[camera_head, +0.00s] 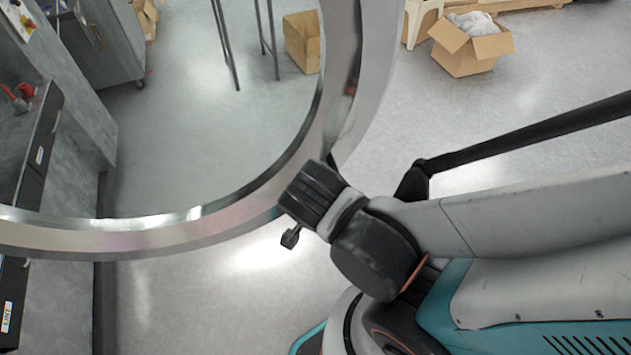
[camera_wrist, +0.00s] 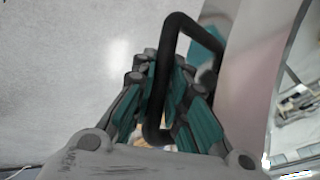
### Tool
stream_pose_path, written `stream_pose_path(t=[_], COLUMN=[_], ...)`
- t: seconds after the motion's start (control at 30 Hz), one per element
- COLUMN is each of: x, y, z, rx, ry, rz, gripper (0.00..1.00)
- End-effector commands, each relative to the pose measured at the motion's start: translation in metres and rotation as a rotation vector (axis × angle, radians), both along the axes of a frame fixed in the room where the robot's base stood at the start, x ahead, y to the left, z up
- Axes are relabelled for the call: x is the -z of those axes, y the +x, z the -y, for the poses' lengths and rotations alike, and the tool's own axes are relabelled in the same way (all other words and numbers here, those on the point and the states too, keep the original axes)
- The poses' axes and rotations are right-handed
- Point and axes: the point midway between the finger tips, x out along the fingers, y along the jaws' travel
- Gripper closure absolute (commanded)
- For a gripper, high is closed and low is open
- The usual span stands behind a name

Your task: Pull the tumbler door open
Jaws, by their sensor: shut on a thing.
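The tumbler door (camera_head: 150,235) is a large round metal ring that fills the upper left of the head view. In the wrist view its pale rim (camera_wrist: 252,85) runs along the right side. A black loop handle (camera_wrist: 168,45) stands out from the rim. My gripper (camera_wrist: 165,78), with teal finger pads, is shut on the handle, its fingers on both sides of the handle's long bar.
An open cardboard box (camera_head: 468,50) sits on the floor at upper right. Another box (camera_head: 302,42) shows through the ring. A grey cabinet (camera_head: 100,45) and dark-edged counter (camera_head: 38,145) stand at left. The floor (camera_head: 215,300) below the ring is clear.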

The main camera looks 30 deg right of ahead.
Motion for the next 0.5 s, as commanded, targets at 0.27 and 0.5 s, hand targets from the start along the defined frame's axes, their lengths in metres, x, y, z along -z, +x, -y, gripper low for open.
stream_pose_path(t=[0.27, 0.5], x=[-0.0006, -0.0004], y=[0.0006, 0.0006], z=[-0.0008, -0.0007], rx=[0.000, 0.000], ry=[0.001, 0.001], rz=[0.002, 0.001], gripper=[1.00, 0.77])
